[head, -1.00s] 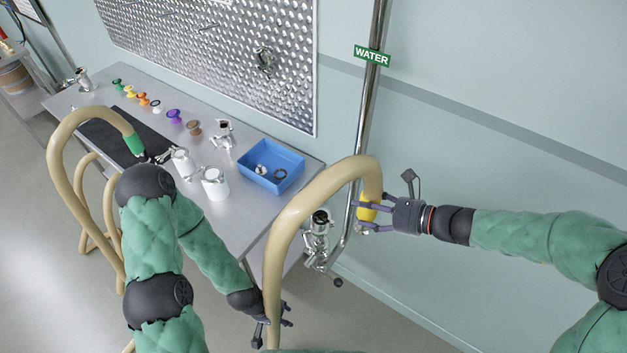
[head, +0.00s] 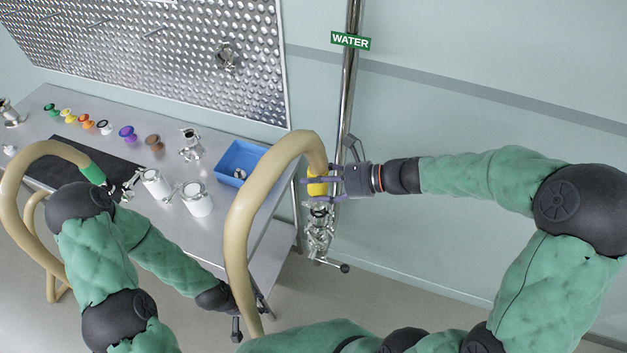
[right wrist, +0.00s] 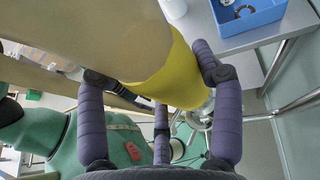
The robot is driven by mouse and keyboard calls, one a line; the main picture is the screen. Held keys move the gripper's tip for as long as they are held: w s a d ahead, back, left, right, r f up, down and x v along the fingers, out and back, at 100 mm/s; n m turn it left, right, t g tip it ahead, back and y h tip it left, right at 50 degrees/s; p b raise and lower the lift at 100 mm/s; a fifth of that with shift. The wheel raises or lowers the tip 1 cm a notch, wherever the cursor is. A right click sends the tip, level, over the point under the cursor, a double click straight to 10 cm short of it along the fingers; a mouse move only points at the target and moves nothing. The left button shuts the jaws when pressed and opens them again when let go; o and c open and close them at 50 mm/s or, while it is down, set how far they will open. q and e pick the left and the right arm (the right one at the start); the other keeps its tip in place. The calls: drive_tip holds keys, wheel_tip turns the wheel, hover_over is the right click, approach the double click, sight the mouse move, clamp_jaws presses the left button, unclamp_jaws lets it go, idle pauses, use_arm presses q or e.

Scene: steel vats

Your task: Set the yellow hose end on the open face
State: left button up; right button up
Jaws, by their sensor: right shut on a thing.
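The yellow hose end (head: 317,186) is the cuffed tip of a thick beige hose (head: 243,215) that arches up and bends down to it. My right gripper (head: 318,188) is shut on it from the right. In the right wrist view the yellow cuff (right wrist: 172,75) lies between the fingers. A steel valve fitting (head: 319,232) on the water pipe has its upward open face directly below the cuff. The cuff and fingers partly hide this face, and I cannot tell if they touch. My left gripper (head: 250,315) is at the hose's lower part; its finger opening is unclear.
The steel table (head: 165,235) carries a blue bin (head: 240,162), white canisters (head: 198,199), coloured caps and a black mat. A green-ended hose (head: 92,172) arches at the left. The water pipe (head: 349,100) stands close behind the valve. Open floor lies right of it.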

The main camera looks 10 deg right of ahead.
sight(326, 193)
drive_tip(key=shift+w+a, duration=0.1)
drive_tip(key=shift+a, duration=0.1)
drive_tip(key=shift+d, duration=0.1)
drive_tip(key=shift+d+f, duration=0.1)
drive_tip(key=shift+f, duration=0.4)
drive_tip(key=shift+f+b, duration=1.65)
drive_tip(key=shift+f, duration=0.4)
drive_tip(key=shift+w+d+f, duration=0.2)
drive_tip(key=shift+w+f, duration=0.1)
drive_tip(key=shift+w+d, duration=0.1)
drive_tip(key=shift+w, duration=0.05)
drive_tip(key=shift+f, duration=0.2)
idle(0.4)
drive_tip(key=o, duration=1.8)
drive_tip(key=shift+c, duration=0.2)
drive_tip(key=shift+f, duration=0.1)
